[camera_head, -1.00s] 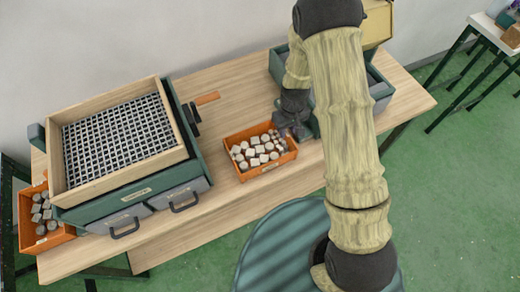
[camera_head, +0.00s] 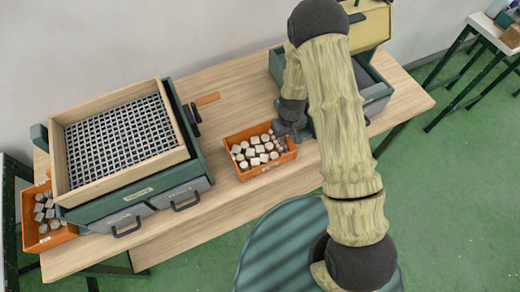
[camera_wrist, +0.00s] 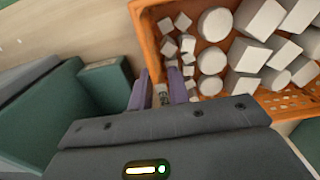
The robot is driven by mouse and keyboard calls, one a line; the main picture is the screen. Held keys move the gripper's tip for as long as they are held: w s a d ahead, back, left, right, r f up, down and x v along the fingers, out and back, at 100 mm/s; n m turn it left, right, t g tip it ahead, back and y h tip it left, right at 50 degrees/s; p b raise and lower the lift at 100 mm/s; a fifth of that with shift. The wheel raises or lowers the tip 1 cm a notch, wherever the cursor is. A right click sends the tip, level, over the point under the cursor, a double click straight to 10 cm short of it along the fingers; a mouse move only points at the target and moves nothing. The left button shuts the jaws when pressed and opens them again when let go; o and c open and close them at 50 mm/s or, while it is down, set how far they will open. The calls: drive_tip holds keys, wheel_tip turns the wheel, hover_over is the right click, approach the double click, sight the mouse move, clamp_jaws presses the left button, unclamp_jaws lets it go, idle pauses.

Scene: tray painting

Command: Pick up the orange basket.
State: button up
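An orange basket (camera_head: 244,176) with several pale round and square pieces stands on the wooden table in the head view. It also shows in the wrist view (camera_wrist: 147,42), its near wall running down toward the fingers. My gripper (camera_head: 284,142) is low at the basket's right end in the head view. In the wrist view my gripper (camera_wrist: 160,90) has its purple fingers apart, with the basket's wall and a small label between them. A gap seems to show beside the wall; the lower contact is hidden. A second orange basket (camera_head: 29,238) with pieces is at the far left.
A wooden-framed grid tray (camera_head: 72,184) on a green drawer unit (camera_head: 130,192) stands left of the basket. A green and grey box (camera_head: 378,90) stands at the right, close beside my gripper. Bare table (camera_head: 225,205) lies in front of the basket.

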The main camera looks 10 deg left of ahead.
clamp_jaws()
drive_tip(key=shift+r, duration=0.1)
wheel_tip(320, 180, up, 9)
drive_tip(key=shift+a+r+b, duration=0.1)
drive_tip(key=shift+r+b, duration=0.1)
drive_tip(key=shift+b, duration=0.6)
drive_tip(key=shift+r, duration=0.25)
